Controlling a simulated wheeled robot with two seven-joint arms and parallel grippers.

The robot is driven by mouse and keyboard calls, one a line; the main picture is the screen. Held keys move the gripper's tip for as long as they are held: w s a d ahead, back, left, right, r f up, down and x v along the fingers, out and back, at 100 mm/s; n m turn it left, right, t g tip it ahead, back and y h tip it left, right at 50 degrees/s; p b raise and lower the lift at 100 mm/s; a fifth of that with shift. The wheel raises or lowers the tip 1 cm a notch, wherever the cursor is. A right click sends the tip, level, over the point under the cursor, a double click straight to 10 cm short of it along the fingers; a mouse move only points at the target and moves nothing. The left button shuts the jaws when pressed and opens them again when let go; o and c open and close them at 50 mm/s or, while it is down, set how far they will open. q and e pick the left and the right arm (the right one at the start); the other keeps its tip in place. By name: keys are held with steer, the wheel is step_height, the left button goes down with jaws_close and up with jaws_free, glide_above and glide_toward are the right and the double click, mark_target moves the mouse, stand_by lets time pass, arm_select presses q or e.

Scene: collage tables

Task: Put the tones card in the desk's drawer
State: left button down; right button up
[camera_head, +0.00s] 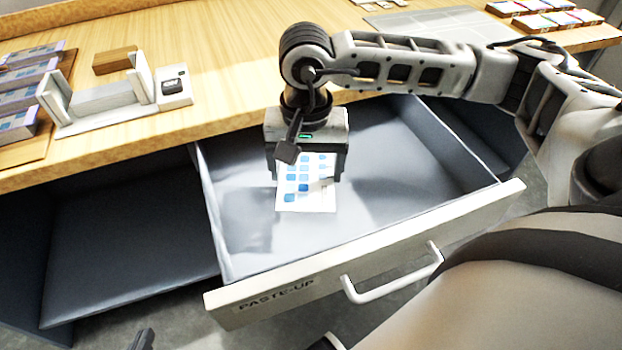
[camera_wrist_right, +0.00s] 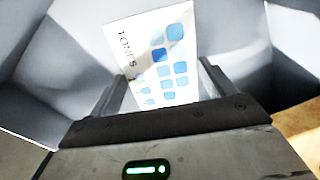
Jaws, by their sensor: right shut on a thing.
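The tones card (camera_head: 306,190) is white with rows of blue squares; its printed word TONES reads in the right wrist view (camera_wrist_right: 150,45). My right gripper (camera_head: 307,172) is shut on one end of the card, and the card hangs down from it over the inside of the drawer. I cannot tell whether its lower edge touches the drawer floor. The desk's drawer (camera_head: 365,268) is pulled open, with a white front marked PASTE-UP and a grey, otherwise empty inside. Only a dark tip of my left gripper (camera_head: 142,340) shows at the bottom edge; its jaws cannot be made out.
The wooden desk top (camera_head: 225,60) lies behind the drawer. On it are a white stand (camera_head: 100,105), a wooden block (camera_head: 114,60), stacked cards at the left and card trays (camera_head: 545,15) at the far right. An open dark bay (camera_head: 130,235) is left of the drawer.

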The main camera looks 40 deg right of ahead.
mark_target(311, 175)
steer(key=shift+d+f, duration=0.2)
steer(key=shift+f, duration=0.05)
steer(key=f, duration=0.3)
steer(key=shift+d+f, duration=0.15)
steer(key=shift+d, duration=0.1)
steer(key=shift+f, duration=0.15)
steer(key=shift+f+b, duration=0.15)
steer(key=shift+b, duration=0.3)
steer(key=o, duration=0.9)
steer(key=shift+c, duration=0.2)
